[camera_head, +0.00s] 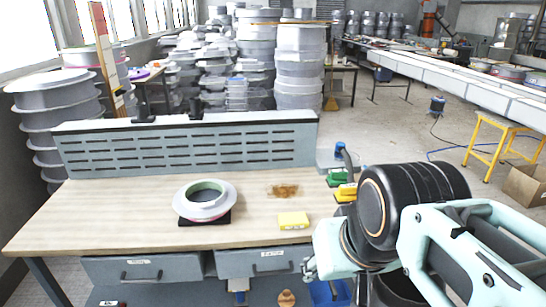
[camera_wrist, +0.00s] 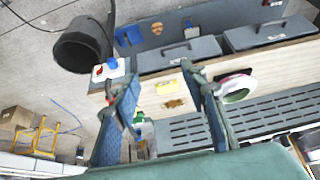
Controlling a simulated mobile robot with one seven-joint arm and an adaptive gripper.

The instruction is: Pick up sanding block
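A small yellow block (camera_head: 292,221) lies flat near the front edge of the wooden workbench (camera_head: 130,215). It also shows in the wrist view (camera_wrist: 166,87), between and beyond my fingers. It looks like the sanding block, but its label is too small to read. Green (camera_head: 337,177) and yellow (camera_head: 346,192) items sit at the bench's right end, partly behind my arm. My gripper (camera_wrist: 160,76) is open and empty, with its two fingers wide apart. It is apart from the yellow block.
A ring-shaped mould (camera_head: 206,201) sits on a dark base left of the block. A slotted grey panel (camera_head: 190,146) closes the back. A black bin (camera_wrist: 82,47) stands beside the bench. The bench's middle is mostly clear.

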